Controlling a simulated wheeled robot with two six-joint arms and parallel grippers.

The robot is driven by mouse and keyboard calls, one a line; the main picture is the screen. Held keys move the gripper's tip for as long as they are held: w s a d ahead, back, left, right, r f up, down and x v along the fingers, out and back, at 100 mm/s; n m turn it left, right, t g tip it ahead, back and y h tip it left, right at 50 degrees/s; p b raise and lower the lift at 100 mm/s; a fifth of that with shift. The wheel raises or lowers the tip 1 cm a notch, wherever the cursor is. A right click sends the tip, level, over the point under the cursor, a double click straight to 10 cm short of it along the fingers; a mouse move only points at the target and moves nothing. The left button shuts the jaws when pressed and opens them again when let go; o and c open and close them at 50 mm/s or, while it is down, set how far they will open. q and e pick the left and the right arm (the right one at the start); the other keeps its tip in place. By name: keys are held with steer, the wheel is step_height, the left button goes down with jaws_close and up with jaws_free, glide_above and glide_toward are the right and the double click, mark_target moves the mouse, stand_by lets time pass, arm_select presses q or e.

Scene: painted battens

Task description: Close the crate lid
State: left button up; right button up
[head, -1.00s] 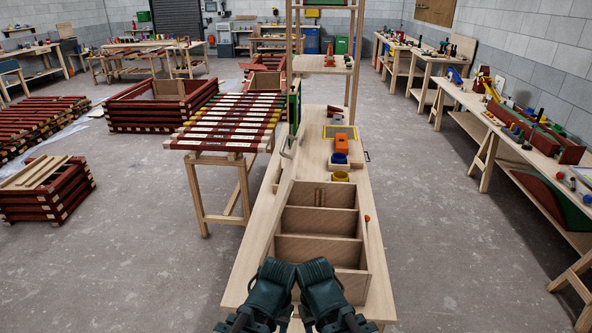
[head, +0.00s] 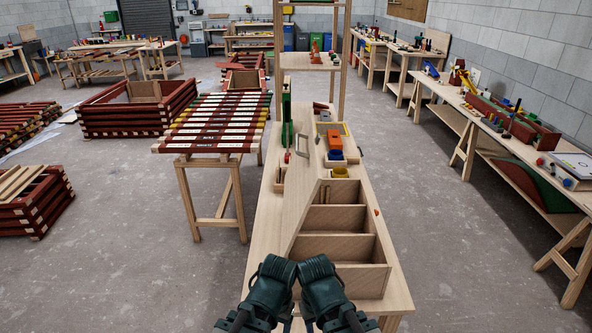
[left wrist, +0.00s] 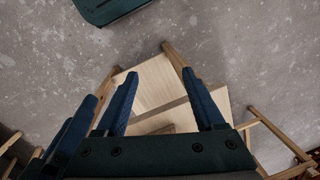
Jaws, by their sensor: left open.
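The crate (head: 345,247) is an open pale wooden box with several compartments, at the near end of the bench in the head view. A pale panel along its left side, with a slanting edge, appears to be the raised lid (head: 298,205); it blends with the bench top. My left gripper (left wrist: 162,100) is open and empty in the left wrist view, its blue fingers spread over pale wood. In the head view my dark left gripper (head: 270,285) and right gripper (head: 318,285) sit side by side at the crate's near end. Their fingertips are hidden there.
The bench (head: 382,210) also carries an orange block (head: 335,141), a blue item (head: 335,155) and a yellow ring (head: 340,173) beyond the crate. A rack of painted battens (head: 215,125) stands to the left.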

arm_select(q)
steer(key=shift+n+h, duration=0.3)
steer(key=shift+n, duration=0.5)
steer(key=w+a+r+p, duration=0.1)
steer(key=r+p, duration=0.3)
steer(key=w+a+r+p, duration=0.1)
steer(key=a+r+p, duration=0.1)
steer(key=r+p, duration=0.2)
steer(key=w+a+r+p, duration=0.1)
steer(key=r+p, duration=0.3)
steer(key=shift+a+r, duration=0.15)
steer(key=shift+r, duration=0.15)
jaws_close()
steer(key=w+a+r+n+t+h+p, duration=0.1)
steer(key=w+r+h+p, duration=0.1)
steer(key=w+r+p, duration=0.35)
steer(key=w+a+r+n+t+h+p, duration=0.1)
steer(key=w+a+r+p, duration=0.1)
steer(key=r+p, duration=0.6)
steer(key=w+r+n+t+h, duration=0.65)
steer(key=w+r+t, duration=0.25)
steer(key=w+r, duration=0.65)
steer(key=s+d+f+b+x, duration=0.1)
steer(key=b+x, duration=0.4)
steer(key=x, duration=0.9)
steer(key=shift+s+d+f+m, duration=0.25)
steer(key=shift+d+f+m, duration=0.15)
steer(key=shift+f+m, duration=0.05)
